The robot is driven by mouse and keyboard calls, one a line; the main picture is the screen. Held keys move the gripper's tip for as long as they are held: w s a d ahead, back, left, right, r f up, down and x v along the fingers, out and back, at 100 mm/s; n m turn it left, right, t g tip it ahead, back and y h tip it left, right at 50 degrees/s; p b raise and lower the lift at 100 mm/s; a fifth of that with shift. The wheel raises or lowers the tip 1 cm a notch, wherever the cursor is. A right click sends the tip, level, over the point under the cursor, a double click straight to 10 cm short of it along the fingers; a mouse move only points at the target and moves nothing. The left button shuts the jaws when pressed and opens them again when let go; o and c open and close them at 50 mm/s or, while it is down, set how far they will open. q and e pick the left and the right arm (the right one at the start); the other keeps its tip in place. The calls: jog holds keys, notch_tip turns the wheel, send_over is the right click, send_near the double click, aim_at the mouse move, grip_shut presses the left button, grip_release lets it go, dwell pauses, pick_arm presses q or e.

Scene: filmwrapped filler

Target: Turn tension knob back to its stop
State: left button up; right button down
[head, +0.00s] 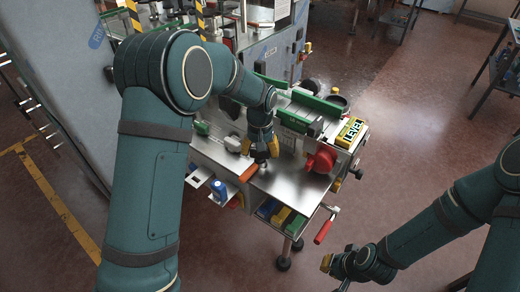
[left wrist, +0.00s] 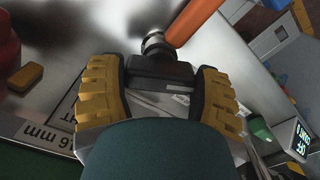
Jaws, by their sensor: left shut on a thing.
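My left gripper (head: 261,150) is over the steel deck of the machine, fingers pointing down. In the left wrist view its yellow-padded fingers (left wrist: 158,95) are shut on a dark block (left wrist: 160,68). A silver round end (left wrist: 153,42) and an orange handle (left wrist: 195,20) show just beyond the block. The handle also shows in the head view (head: 250,173). I cannot tell whether the dark block is the tension knob or whether the handle joins it. My right gripper (head: 336,273) appears open and empty, low at the right, clear of the machine.
A red round part (head: 320,159) stands on the deck (head: 290,185), right of my left gripper. A yellow LEVEL label (head: 351,132) is behind it. A red-handled crank (head: 325,228) sticks out at the front right. Bins (head: 280,216) sit under the deck.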

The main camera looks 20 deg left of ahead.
pick_arm(q)
jog(key=n, duration=0.3)
jog(key=shift+w+r+n+p, duration=0.1)
jog(key=shift+r+n+p, duration=0.05)
jog(key=shift+n+p, duration=0.2)
jog(key=n+p, duration=0.1)
jog(key=n, duration=0.3)
jog(key=shift+n, duration=0.25)
jog(key=o, duration=1.2)
notch_tip(320, 180, up, 12)
